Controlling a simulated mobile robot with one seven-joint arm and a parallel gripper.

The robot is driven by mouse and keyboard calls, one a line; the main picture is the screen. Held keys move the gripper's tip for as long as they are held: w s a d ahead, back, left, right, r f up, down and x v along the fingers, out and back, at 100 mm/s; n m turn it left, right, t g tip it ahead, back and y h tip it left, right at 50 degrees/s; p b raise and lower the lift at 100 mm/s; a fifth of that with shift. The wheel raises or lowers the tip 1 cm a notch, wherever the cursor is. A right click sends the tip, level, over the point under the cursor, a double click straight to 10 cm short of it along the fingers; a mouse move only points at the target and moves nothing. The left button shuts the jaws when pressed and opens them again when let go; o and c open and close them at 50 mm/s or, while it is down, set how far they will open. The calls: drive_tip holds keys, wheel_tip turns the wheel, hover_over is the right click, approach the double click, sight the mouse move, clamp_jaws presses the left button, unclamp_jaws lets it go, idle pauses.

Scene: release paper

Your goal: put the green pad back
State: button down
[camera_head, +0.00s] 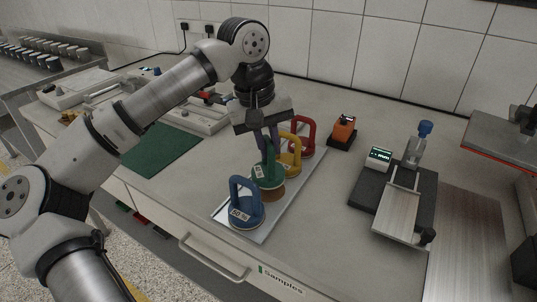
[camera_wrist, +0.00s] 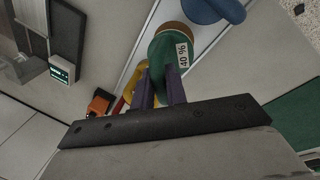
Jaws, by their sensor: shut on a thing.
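The green pad (camera_head: 267,175) has a loop handle, a white label and a brown underside. Its label reads 40 % in the wrist view (camera_wrist: 166,57). My gripper (camera_head: 268,143) points down from above and is shut on the green pad's handle. In the wrist view, the purple fingers (camera_wrist: 161,85) sit either side of the handle. The pad is upright over the tray (camera_head: 222,216), in line between the blue pad (camera_head: 246,207) and the yellow pad (camera_head: 291,160). I cannot tell whether its underside touches the tray.
A red pad (camera_head: 304,138) stands at the tray's far end. A black-based instrument (camera_head: 370,203) with a small display stands to the right. A green mat (camera_head: 158,150) lies bare to the left.

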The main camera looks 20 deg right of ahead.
sight(258, 173)
drive_tip(key=shift+f, duration=1.4)
drive_tip(key=shift+f, duration=0.1)
drive_tip(key=shift+f, duration=0.15)
drive_tip(key=c, duration=1.4)
unclamp_jaws()
wheel_tip(258, 173, up, 12)
drive_tip(key=a, duration=0.2)
drive_tip(key=shift+w+a, duration=0.15)
drive_tip(key=shift+a, duration=0.05)
